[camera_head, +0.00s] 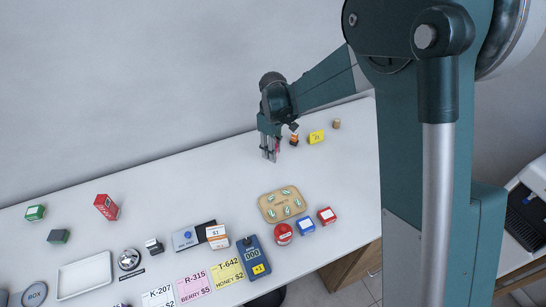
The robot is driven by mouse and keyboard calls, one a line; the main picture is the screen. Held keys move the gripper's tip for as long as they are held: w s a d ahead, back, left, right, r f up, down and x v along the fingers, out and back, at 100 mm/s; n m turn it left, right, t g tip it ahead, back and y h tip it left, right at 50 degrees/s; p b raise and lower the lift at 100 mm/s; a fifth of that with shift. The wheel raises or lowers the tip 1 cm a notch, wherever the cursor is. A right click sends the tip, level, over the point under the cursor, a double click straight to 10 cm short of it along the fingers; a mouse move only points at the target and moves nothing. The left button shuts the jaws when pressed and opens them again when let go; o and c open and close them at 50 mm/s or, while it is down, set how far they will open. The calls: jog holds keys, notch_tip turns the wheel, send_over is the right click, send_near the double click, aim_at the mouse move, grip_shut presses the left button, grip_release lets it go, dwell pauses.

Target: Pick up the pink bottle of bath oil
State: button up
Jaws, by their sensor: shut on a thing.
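My gripper (269,156) points down over the back part of the white counter, left of a few small items. It is shut on the pink bottle of bath oil (277,146), of which only a small pink patch shows at the right side of the fingers. The rest of the bottle is hidden by the fingers. I cannot tell whether the bottle touches the counter (200,180).
A small dark-and-orange item (294,139), a yellow box (316,137) and a tan cylinder (337,124) stand right of the gripper.

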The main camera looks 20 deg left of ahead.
jog(key=shift+r, duration=1.95)
